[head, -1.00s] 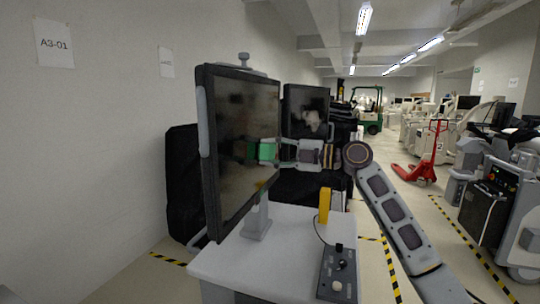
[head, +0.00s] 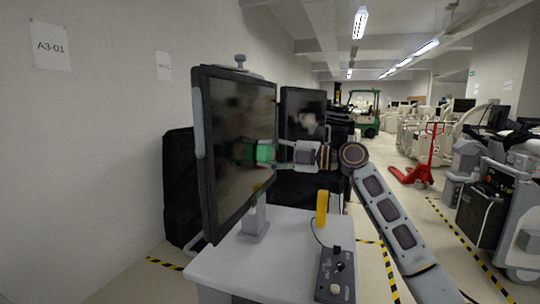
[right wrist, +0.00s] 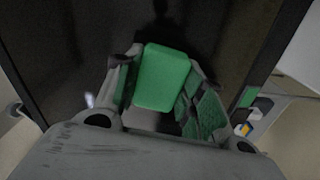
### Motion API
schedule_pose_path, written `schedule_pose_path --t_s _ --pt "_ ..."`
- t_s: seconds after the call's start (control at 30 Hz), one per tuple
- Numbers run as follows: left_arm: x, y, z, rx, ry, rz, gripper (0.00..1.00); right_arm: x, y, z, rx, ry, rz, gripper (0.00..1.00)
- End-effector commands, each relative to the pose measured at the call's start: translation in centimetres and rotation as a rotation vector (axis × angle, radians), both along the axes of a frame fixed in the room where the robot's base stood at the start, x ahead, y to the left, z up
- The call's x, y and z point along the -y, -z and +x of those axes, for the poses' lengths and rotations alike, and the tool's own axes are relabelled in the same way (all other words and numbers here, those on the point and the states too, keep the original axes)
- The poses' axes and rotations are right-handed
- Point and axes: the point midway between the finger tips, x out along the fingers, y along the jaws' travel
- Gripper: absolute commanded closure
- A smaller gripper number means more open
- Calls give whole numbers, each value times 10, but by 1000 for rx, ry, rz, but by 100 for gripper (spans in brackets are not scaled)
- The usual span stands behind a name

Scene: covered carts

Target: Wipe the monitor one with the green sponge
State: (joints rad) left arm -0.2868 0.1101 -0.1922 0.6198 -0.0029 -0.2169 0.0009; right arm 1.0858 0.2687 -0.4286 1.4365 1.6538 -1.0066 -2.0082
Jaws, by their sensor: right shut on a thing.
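The large dark monitor (head: 235,110) stands upright on a grey post on a white cart top, its screen turned to the right. My right gripper (head: 272,152) reaches in from the right and is shut on the green sponge (head: 263,153), at about mid height in front of the screen. In the right wrist view the sponge (right wrist: 163,78) sits between the two fingers with the dark screen (right wrist: 225,30) right behind it. A reflection of sponge and gripper shows in the screen. I cannot tell whether the sponge touches the glass. My left gripper is not in view.
A second monitor (head: 304,112) stands behind, to the right. The white cart top (head: 225,265) holds a control box (head: 336,275) and a yellow upright piece (head: 322,207). A wall is at left. A red pallet jack (head: 412,173) stands in the aisle at right.

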Motion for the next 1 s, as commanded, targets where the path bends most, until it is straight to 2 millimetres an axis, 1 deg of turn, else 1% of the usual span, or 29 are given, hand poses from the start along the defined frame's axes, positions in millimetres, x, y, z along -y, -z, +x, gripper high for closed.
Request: schedule_pose_path --t_s 0.17,0.43,0.8,1.0 --pt "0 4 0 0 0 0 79 -3 1 -5 1 -2 -1 85" --pt "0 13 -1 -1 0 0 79 -7 2 -20 2 -4 -1 85" --pt "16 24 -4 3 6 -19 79 -11 1 -37 1 -2 0 85" --pt "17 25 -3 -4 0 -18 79 -11 1 -39 0 -1 0 85"
